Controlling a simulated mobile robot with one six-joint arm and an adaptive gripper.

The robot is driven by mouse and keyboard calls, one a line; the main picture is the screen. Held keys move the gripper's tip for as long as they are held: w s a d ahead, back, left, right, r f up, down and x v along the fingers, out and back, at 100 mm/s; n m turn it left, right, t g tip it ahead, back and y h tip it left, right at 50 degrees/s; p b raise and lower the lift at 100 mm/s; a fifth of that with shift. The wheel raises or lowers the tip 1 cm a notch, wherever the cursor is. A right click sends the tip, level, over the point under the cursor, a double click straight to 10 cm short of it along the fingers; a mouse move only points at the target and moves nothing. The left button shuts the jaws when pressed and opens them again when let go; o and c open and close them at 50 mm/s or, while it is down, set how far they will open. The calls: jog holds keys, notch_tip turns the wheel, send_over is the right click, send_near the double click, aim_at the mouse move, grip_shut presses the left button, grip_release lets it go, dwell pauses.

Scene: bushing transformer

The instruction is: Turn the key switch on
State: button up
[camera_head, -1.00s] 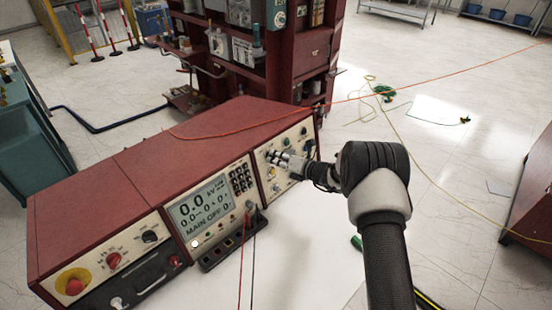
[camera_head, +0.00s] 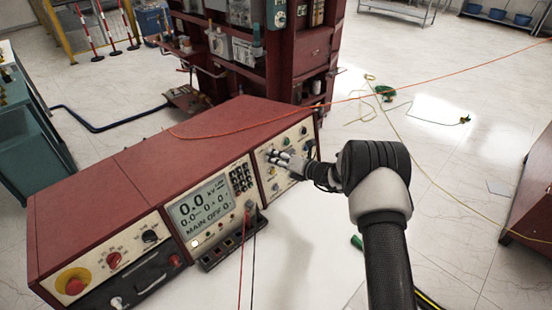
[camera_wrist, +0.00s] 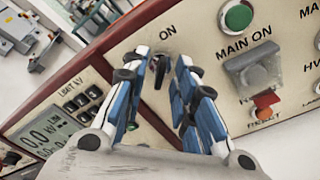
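The key switch (camera_wrist: 160,70) is a dark key in a round metal collar under the "ON" label, on the cream right-hand panel in the wrist view. Its dark head points down and slightly left. My gripper (camera_wrist: 163,62) has its blue-and-white fingers on either side of the key, with gaps visible, so it is open around it. In the head view, my gripper (camera_head: 276,157) reaches the right end of the console front and hides the key. The console (camera_head: 180,155) is a long dark-red box.
A green button (camera_wrist: 238,17) labelled MAIN ON and a grey-covered button (camera_wrist: 256,76) are right of the key. The display (camera_head: 201,205) reads 0.0 kV and MAIN OFF. A red emergency knob (camera_head: 75,286) is at the console's left end. Red and black cables hang in front.

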jog(key=v, duration=1.1)
jog(key=shift+s+d+r, duration=0.15)
jog(key=shift+s+d, duration=0.1)
jog(key=shift+d, duration=0.05)
jog(key=s+a+r+n+g+h, duration=0.1)
jog(key=s+a+r+n+g, duration=0.3)
jog(key=s+r+n, duration=0.45)
jog(key=s+a+r+n+g, duration=0.3)
jog(key=s+r+n, duration=0.5)
jog(key=s+n, duration=0.15)
jog(key=s+d+r+n+h, duration=0.1)
jog(key=s+d+n+h, duration=0.2)
jog(key=s+n, duration=0.3)
jog(key=s+d+r+n+t+h, duration=0.1)
jog(key=s+d+n+h, duration=0.2)
jog(key=s+d+n, duration=0.3)
jog(key=s+d+r+n+h, duration=0.2)
jog(key=s+d+n+h, duration=0.2)
jog(key=s, duration=0.8)
jog(key=shift+s+d+n+t, duration=0.2)
jog(key=shift+s+n+t, duration=0.15)
jog(key=shift+n, duration=0.55)
